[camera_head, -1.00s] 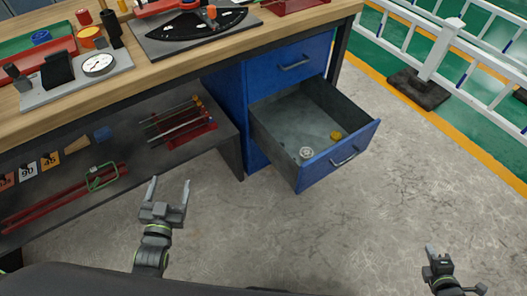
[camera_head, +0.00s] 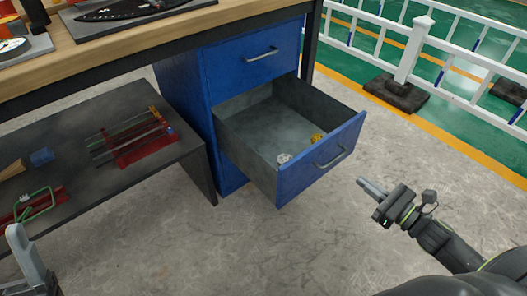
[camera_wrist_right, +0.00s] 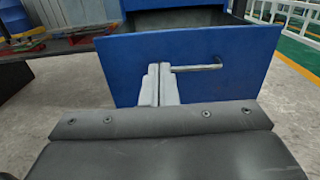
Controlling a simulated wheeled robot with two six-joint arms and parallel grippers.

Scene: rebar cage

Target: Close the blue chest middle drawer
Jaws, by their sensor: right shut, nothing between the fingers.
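The blue chest (camera_head: 190,95) stands under the workbench. Its middle drawer (camera_head: 295,183) is pulled well out, with a grey inside and a metal handle (camera_head: 331,158) on its blue front. A pale round part (camera_head: 284,158) and a yellow part (camera_head: 318,138) lie in it. My right gripper (camera_head: 362,183) is shut and empty, to the right of the drawer front and apart from it. In the right wrist view, the shut fingers (camera_wrist_right: 160,72) point at the drawer front (camera_wrist_right: 235,50), overlapping the handle's left end (camera_wrist_right: 178,69). My left gripper (camera_head: 22,255) is partly cut off at the lower left.
The wooden bench top (camera_head: 150,60) and a dark lower shelf (camera_head: 90,185) with a red rack (camera_head: 140,145) are at left. A white railing (camera_head: 405,50) stands behind at right. The floor before the drawer is clear.

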